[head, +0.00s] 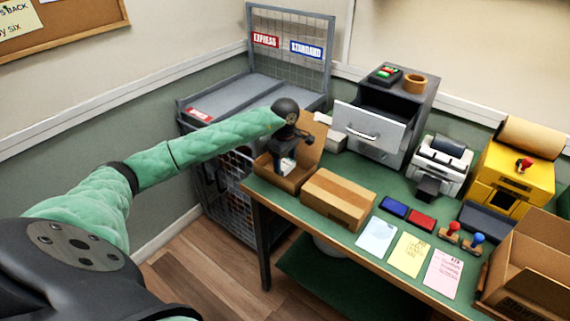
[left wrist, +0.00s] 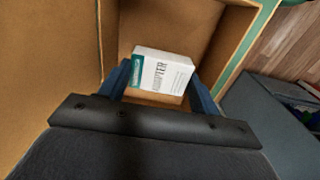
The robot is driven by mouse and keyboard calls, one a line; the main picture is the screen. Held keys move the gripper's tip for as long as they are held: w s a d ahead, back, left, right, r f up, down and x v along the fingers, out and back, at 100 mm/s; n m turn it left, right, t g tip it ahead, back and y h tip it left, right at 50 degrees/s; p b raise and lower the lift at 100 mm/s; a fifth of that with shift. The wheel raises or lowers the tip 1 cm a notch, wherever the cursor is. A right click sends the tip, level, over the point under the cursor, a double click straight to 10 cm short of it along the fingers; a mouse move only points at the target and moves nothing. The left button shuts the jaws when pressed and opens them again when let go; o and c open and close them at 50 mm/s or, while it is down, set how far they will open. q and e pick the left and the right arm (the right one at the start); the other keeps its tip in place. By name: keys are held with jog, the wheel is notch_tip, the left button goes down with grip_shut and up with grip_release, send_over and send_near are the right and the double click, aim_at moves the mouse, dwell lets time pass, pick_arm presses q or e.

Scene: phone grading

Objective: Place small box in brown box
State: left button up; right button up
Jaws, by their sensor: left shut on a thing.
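The open brown box (head: 311,135) stands at the far left end of the green table, with one flap raised at the back. My left gripper (head: 286,165) points down into it. In the left wrist view, brown cardboard walls (left wrist: 55,60) surround the fingers. The small box (left wrist: 162,72) is white with a teal patch and dark lettering. My left gripper (left wrist: 160,90) is shut on it, one blue finger on each side. Whether the small box touches the floor of the brown box cannot be told. My right gripper is not in view.
A closed carton (head: 338,198) stands close to the right of the brown box. A drawer unit (head: 372,130) is behind. Ink pads (head: 421,220), stamps, paper slips and another open carton (head: 530,265) fill the right side. A wire cage cart (head: 225,190) stands left of the table.

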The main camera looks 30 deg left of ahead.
pick_arm(q)
jog(key=shift+f, duration=1.05)
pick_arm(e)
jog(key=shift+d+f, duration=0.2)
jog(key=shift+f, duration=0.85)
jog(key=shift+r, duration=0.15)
pick_arm(q)
jog(key=shift+f, duration=0.1)
jog(key=o, duration=0.7)
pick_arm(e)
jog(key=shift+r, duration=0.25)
